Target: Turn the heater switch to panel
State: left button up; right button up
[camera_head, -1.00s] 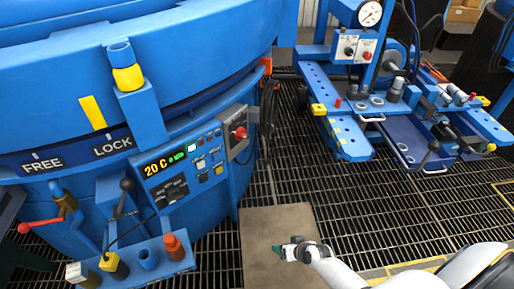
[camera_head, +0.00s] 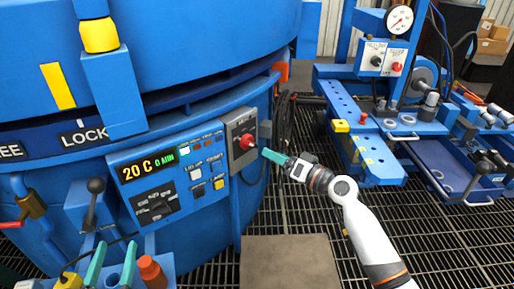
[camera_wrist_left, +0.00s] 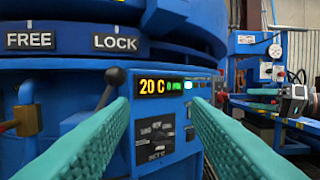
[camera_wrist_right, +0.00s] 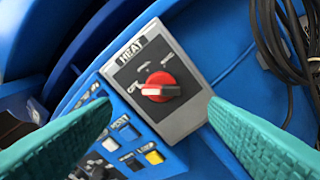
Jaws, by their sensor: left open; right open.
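The heater switch is a red knob (camera_wrist_right: 160,88) on a grey plate marked HEAT (camera_wrist_right: 172,125). In the head view the red knob (camera_head: 247,141) sits at the right end of the blue control panel. Its pale handle lies roughly sideways, its left end near a label that looks like OFF; the other labels are too blurred to read. My right gripper (camera_wrist_right: 160,108) is open and faces the switch, one finger to each side, apart from the knob. In the head view the right gripper (camera_head: 270,156) is just right of the switch. My left gripper (camera_head: 115,262) is open and empty, below the panel.
The panel display (camera_head: 151,165) reads 20 C, with small buttons and a black dial (camera_head: 154,206) below. A black-knobbed lever (camera_head: 95,186) and an orange-red knob (camera_head: 151,271) are near the left gripper. Dark cables (camera_wrist_right: 285,45) hang right of the switch. A blue workbench (camera_head: 365,150) stands right.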

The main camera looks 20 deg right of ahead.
aim_at(254, 145)
jog(key=x, duration=0.7)
jog(key=shift+w+a+f+b, duration=0.1)
jog(key=shift+w+b, duration=0.1)
jog(key=shift+b, duration=0.15)
pick_arm(q)
jog(key=r+t, duration=0.1)
jog(key=r+t+h, duration=0.1)
jog(key=r, duration=0.1)
jog(key=shift+s+d, duration=0.15)
jog(key=shift+s, duration=0.2)
pick_arm(e)
jog(key=shift+w+a, duration=0.25)
jog(key=shift+w, duration=0.15)
jog(key=c, duration=1)
